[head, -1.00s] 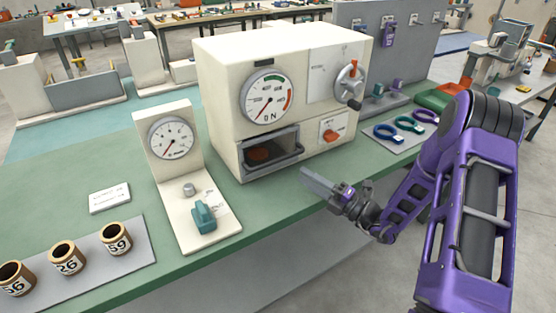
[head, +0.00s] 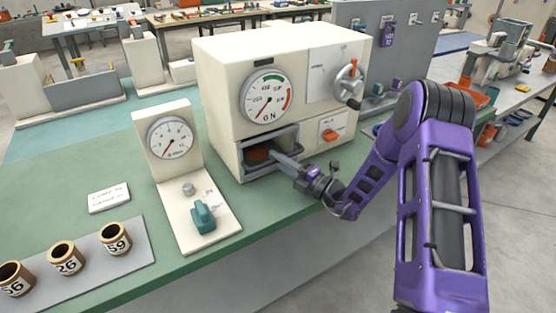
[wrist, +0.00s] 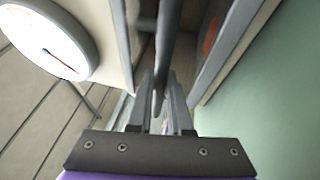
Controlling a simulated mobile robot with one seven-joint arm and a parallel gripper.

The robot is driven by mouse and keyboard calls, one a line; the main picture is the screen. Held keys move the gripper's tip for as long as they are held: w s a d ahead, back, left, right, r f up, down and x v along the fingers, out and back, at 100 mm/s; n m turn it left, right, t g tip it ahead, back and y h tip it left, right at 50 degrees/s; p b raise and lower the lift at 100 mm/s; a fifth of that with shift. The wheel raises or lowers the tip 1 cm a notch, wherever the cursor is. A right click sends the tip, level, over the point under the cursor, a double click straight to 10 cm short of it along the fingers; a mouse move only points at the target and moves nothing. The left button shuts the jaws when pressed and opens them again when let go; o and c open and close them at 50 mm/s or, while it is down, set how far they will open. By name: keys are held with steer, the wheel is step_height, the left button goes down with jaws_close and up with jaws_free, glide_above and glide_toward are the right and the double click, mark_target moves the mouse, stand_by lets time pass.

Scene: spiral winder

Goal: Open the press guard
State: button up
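The press (head: 222,100) is a cream box on the green bench with a round dial above a low front opening. The press guard (head: 252,168) is a grey-framed cover over that opening, with a grey handle bar along it; an orange-brown round thing shows behind it. My gripper (head: 277,158) reaches in from the right, its fingertips at the guard's bar. In the wrist view the dark bar (wrist: 166,50) runs between my two fingers (wrist: 160,105). The fingers look apart, with narrow gaps beside the bar. The guard looks closed.
An orange switch (head: 330,135) and a red-handled crank (head: 349,82) are on the press's right front. A small gauge stand (head: 170,145) with a teal knob stands left. Numbered cups (head: 66,258) sit on a grey mat. Free bench lies in front of the press.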

jaws_close()
stand_by(1.1)
steer(key=shift+d, duration=0.1)
